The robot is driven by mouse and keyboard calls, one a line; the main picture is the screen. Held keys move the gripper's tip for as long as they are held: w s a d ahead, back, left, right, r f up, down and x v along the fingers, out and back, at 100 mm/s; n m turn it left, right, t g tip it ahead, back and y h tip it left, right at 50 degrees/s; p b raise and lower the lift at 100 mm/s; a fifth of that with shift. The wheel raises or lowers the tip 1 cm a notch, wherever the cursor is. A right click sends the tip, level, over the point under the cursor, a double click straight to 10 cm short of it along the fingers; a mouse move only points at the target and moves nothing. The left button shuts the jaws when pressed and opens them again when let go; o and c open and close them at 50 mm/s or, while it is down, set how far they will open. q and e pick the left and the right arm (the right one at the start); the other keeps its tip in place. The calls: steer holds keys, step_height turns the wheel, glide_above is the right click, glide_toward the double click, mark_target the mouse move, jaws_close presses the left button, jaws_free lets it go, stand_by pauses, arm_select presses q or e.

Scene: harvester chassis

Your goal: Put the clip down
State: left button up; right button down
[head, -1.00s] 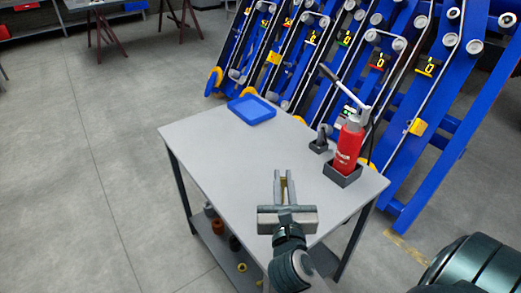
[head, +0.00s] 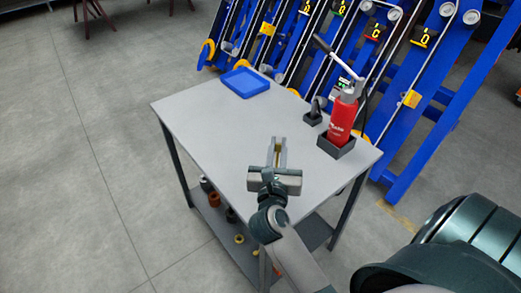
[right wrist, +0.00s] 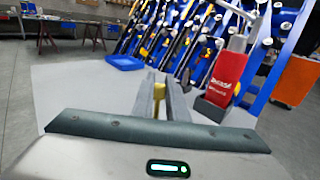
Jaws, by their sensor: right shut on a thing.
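My right gripper (head: 277,144) is over the near part of the grey table (head: 218,127), its fingers pointing to the far side. It is shut on a small yellowish clip (right wrist: 159,94), which shows between the fingers in the right wrist view. In the head view the clip is a tiny brassy spot between the fingers. Whether the clip touches the tabletop I cannot tell. A blue tray (head: 245,83) lies empty at the table's far left corner, beyond the gripper. My left gripper is out of view.
A red bottle-shaped tool with a lever (head: 341,118) stands in a dark holder at the table's right edge. A small dark tool (head: 314,109) stands in a holder beside it. Blue machine frames (head: 409,150) rise behind the table. The middle of the tabletop is clear.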

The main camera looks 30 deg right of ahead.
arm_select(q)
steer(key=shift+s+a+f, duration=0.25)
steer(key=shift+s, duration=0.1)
arm_select(e)
steer(key=w+f, duration=0.4)
steer(key=w, duration=0.3)
steer(key=shift+a+f, duration=0.15)
steer(key=shift+a, duration=0.2)
steer(key=shift+w, duration=0.1)
steer(key=shift+f, duration=0.2)
step_height(320, 180, down, 4)
steer(key=shift+r, duration=0.25)
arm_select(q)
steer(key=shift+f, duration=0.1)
arm_select(e)
steer(key=shift+f, duration=0.1)
